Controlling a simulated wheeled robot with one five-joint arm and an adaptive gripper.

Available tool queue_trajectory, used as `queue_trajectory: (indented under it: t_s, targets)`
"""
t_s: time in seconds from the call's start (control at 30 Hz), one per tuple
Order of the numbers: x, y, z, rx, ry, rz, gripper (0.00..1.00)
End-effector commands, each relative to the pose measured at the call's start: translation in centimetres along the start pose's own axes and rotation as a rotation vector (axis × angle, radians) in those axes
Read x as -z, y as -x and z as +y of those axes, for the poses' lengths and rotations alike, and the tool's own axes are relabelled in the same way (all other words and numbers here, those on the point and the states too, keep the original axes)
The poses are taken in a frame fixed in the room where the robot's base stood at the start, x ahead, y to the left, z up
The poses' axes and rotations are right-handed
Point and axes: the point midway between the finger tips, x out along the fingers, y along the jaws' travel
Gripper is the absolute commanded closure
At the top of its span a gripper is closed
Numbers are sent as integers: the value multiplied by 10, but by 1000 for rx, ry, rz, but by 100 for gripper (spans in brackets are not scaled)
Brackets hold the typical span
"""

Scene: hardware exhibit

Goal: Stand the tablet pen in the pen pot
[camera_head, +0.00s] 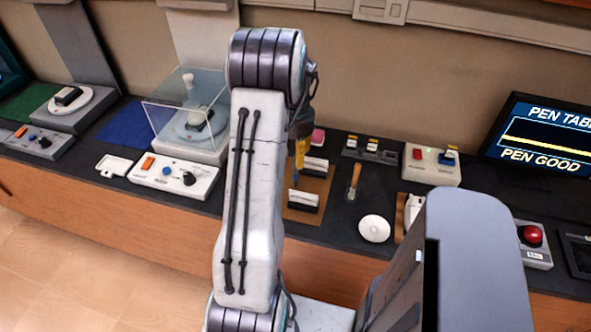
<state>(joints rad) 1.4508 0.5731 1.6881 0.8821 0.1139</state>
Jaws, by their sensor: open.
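My gripper (299,158) hangs at the end of my arm, over the brown mat (304,214). The arm link hides part of it, and its fingers look small and yellowish. It is open, and I see nothing clearly held in it. I cannot make out the pen pot for certain. A white item (412,207), partly hidden by a grey block, stands right of the stick.
Two black-and-white blocks (303,199) lie on the mat. A white disc (375,228) lies near the counter's front edge. A grey block (480,255) fills the lower right foreground. A screen (548,135) reads "PEN GOOD". Switch boxes and a clear cover (185,105) stand left.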

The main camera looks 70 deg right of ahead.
Motion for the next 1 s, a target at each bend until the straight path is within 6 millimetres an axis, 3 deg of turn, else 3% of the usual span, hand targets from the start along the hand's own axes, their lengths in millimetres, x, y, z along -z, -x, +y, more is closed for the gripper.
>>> queue_trajectory:
  t_s: [0.53, 0.9, 1.0]
  targets:
    - [2, -52, -2, 0, 2, 0, 60]
    - [2, -56, -2, 0, 2, 1, 59]
    - [2, -56, -2, 0, 2, 1, 68]
